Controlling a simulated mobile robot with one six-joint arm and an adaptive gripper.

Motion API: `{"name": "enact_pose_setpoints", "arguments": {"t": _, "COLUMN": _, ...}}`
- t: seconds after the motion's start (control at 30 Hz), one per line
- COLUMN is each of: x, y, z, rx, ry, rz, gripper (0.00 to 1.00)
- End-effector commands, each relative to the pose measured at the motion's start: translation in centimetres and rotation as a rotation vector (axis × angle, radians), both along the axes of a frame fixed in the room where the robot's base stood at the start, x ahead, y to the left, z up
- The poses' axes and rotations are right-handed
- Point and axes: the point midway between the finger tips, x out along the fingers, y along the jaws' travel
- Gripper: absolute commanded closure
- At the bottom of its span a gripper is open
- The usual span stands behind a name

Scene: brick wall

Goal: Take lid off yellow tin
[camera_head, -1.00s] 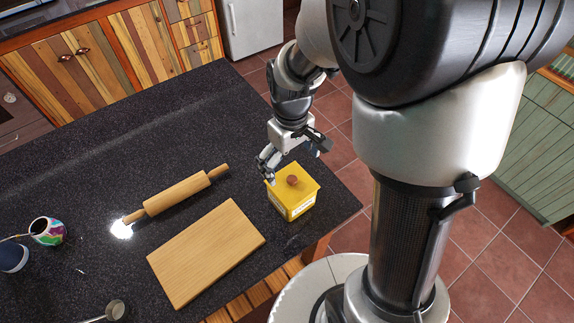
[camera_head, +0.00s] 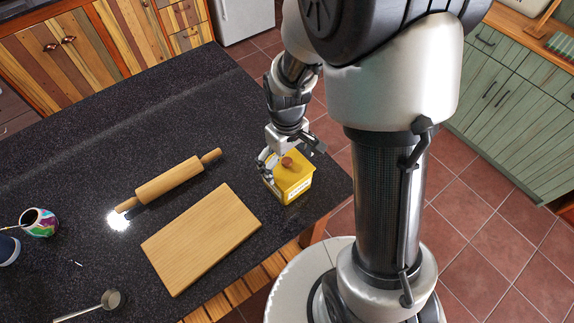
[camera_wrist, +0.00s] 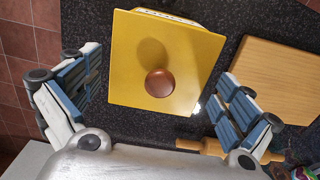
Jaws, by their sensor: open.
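The yellow tin (camera_head: 292,189) stands upright on the dark counter near its right corner. Its square yellow lid (camera_head: 297,173) is on top, with a round brown knob (camera_head: 287,162) in the middle. In the wrist view the lid (camera_wrist: 135,75) fills the upper middle and hides most of the tin, and the knob (camera_wrist: 160,83) is near the centre. My gripper (camera_head: 283,158) is just above the lid. In the wrist view my gripper (camera_wrist: 158,95) is open, its fingers wide apart on either side of the knob, holding nothing.
A wooden board (camera_head: 202,240) lies left of the tin, with a rolling pin (camera_head: 168,182) behind it. A colourful mug (camera_head: 39,222) and a metal ladle (camera_head: 110,299) are farther left. The counter's right edge is close to the tin; the counter (camera_head: 130,115) behind is clear.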

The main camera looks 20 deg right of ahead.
Motion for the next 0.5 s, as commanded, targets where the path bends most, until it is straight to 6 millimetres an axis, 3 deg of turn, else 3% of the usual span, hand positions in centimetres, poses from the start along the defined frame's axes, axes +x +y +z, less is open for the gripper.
{"name": "enact_pose_setpoints", "arguments": {"t": 0.5, "x": -0.02, "y": -0.01, "z": -0.02, "rx": 0.0, "ry": 0.001, "rz": 0.0, "gripper": 0.4}}
